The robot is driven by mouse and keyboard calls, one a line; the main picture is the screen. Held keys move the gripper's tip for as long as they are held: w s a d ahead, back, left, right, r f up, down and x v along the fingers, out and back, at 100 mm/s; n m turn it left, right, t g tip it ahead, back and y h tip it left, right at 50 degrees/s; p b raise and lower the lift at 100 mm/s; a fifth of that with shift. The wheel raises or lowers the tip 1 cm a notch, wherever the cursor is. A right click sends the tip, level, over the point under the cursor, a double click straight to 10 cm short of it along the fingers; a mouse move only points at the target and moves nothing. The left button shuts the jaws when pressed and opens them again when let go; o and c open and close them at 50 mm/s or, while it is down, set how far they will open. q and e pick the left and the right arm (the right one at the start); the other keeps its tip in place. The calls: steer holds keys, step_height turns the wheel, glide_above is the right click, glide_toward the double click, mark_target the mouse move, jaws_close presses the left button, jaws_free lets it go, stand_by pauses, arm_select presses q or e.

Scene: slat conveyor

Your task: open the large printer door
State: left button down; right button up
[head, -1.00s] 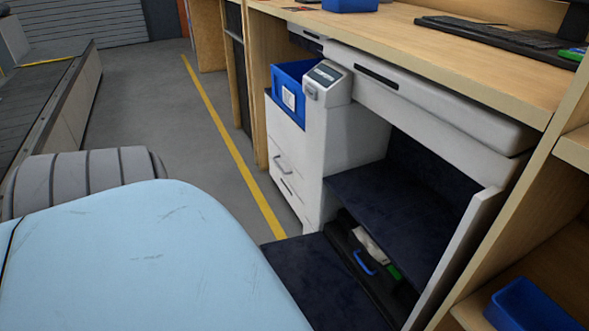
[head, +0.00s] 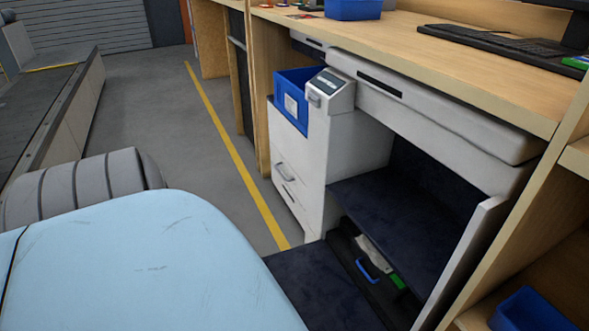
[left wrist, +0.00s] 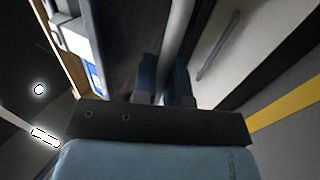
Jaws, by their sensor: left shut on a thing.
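The white printer (head: 345,150) stands under the wooden counter, with a wide dark-blue cavity (head: 415,200) at its front. A dark panel (head: 315,290), which looks like the inner face of the lowered large door, reaches out from its base toward the lower edge of the head view. My blue arm covers part of its left side. In the left wrist view my left gripper (left wrist: 165,85) is shut on a pale grey bar (left wrist: 178,40), which may be the door's handle or edge. The gripper itself is not seen in the head view. My right gripper is in neither view.
Inside the low opening lie a blue handle (head: 367,271) and a green part (head: 398,281). A blue bin (head: 291,98) sits on the printer's left. A conveyor (head: 50,110) runs at far left. Floor between it and the printer is clear.

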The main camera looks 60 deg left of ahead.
arm_select(q)
steer(key=shift+w+r, duration=0.15)
steer(key=shift+w, duration=0.2)
steer(key=c, duration=1.2)
jaws_free()
steer(key=shift+s, duration=0.2)
steer(key=shift+s+f, duration=0.3)
steer(key=shift+s, duration=0.05)
steer(key=s+a, duration=0.1)
steer(key=s, duration=1.1)
steer(key=shift+s, duration=0.1)
